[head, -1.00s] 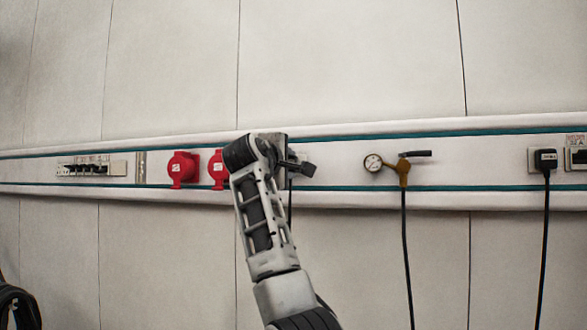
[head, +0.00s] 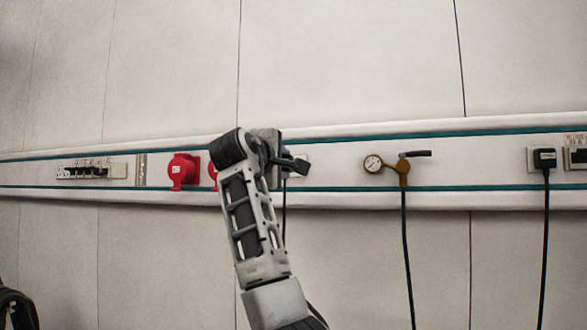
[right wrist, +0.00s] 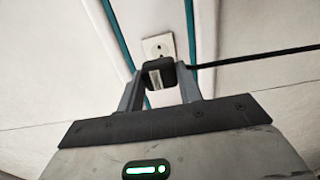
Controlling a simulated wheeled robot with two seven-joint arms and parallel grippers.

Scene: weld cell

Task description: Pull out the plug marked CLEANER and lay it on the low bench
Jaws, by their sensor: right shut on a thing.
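My right gripper (head: 292,164) is in front of the wall rail, its arm rising from below. In the right wrist view the right gripper (right wrist: 160,86) is shut on a black plug (right wrist: 160,73), with a small pale label on it too small to read. The plug is apart from the pale wall socket (right wrist: 158,46), whose face shows behind it. The socket (head: 303,166) also shows partly in the head view, just right of the gripper. The plug's black cable (right wrist: 255,57) runs off to the right.
Another black plug (head: 545,158) sits in a socket at the right, its cable hanging. A pressure gauge (head: 373,163) and brass valve (head: 403,170) with a hose are nearer. Red sockets (head: 183,170) and a breaker strip (head: 85,171) are at the left.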

